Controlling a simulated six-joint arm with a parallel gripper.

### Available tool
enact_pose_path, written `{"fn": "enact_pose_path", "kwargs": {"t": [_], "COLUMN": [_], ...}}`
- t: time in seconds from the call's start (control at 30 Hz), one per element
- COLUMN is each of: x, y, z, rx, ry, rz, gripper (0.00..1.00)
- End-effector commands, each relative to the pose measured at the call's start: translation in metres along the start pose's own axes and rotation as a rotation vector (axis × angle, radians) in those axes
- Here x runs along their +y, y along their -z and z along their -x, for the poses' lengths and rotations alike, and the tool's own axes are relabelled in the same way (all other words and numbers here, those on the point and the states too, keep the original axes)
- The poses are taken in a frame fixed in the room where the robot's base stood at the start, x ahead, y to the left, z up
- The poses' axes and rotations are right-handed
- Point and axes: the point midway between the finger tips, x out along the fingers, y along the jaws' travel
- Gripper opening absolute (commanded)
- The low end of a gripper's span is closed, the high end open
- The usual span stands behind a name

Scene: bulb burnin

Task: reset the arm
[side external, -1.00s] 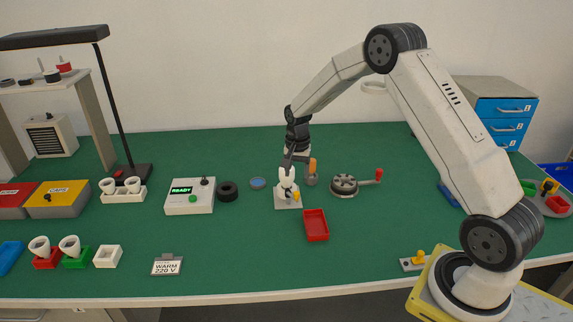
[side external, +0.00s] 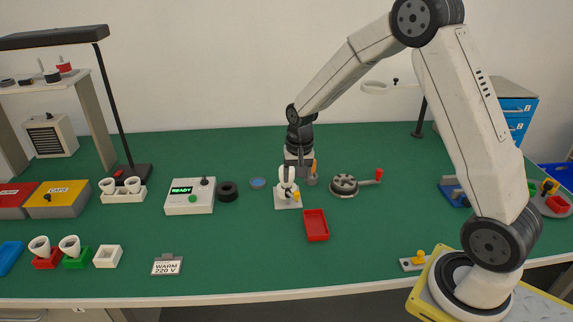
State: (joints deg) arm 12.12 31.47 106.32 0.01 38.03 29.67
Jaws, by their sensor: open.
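My gripper (side external: 299,166) points down over the back middle of the green bench, just behind a small white fixture (side external: 287,192) with a yellow tip. Its fingers are partly hidden by the fixture and hard to make out. I see nothing held between them. My arm rises from its base at the right and bends down to the gripper from above.
A red tray (side external: 316,226), a round device with a red knob (side external: 344,185), a black ring (side external: 228,191) and a READY box (side external: 189,197) stand nearby. White cups in red (side external: 46,262) and green (side external: 77,262) holders sit front left.

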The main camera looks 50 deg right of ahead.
Motion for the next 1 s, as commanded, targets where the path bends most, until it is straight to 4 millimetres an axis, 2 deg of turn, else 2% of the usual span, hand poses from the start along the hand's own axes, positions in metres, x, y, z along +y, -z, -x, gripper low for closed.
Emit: {"fn": "enact_pose_path", "kwargs": {"t": [0.03, 0.3, 0.6, 0.8, 1.0], "x": [-0.001, 0.004, 0.023, 0.034, 0.036], "y": [-0.014, -0.081, -0.152, -0.178, -0.183], "z": [0.007, 0.03, 0.042, 0.043, 0.043], "rx": [0.011, 0.063, 0.122, 0.144, 0.148], "ry": [0.007, 0.038, 0.064, 0.072, 0.073], "rz": [0.052, 0.324, 0.604, 0.707, 0.73], "gripper": [0.64, 0.64, 0.64, 0.64, 0.64]}}
